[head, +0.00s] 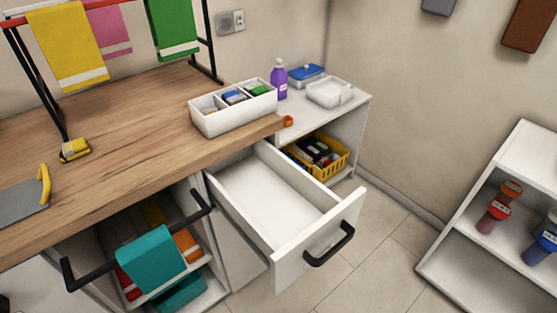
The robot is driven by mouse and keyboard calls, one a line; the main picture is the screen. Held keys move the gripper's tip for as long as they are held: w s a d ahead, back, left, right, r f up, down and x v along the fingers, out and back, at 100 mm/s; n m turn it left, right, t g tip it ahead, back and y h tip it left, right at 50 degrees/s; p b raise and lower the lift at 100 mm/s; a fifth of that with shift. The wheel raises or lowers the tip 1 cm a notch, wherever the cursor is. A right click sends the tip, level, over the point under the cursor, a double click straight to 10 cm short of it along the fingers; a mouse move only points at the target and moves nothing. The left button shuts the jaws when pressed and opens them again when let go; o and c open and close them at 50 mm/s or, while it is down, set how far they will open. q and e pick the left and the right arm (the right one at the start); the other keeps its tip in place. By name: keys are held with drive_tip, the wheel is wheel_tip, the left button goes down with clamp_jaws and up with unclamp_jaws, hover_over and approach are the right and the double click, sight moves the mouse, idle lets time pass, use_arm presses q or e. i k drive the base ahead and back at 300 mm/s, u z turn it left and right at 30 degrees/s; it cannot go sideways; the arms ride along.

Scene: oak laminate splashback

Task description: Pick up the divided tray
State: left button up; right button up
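The divided tray (236,119) is a white box with several compartments. It stands upright on the wooden worktop near its right end, above the open drawer. Blue and green items and some smaller pieces lie in its compartments; its floor is mostly hidden. Neither of my grippers shows in the head view.
A white drawer (289,234) with a black handle stands pulled out below the tray. A purple bottle (279,81), a blue-lidded box (306,74) and a white container (329,93) stand on the white unit behind. A yellow tape measure (75,150) lies left; the worktop between is clear.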

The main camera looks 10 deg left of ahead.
sight(227, 118)
drive_tip(key=k, duration=0.5)
drive_tip(key=z, duration=1.5)
drive_tip(key=i, duration=2.3)
drive_tip(key=u, duration=4.15)
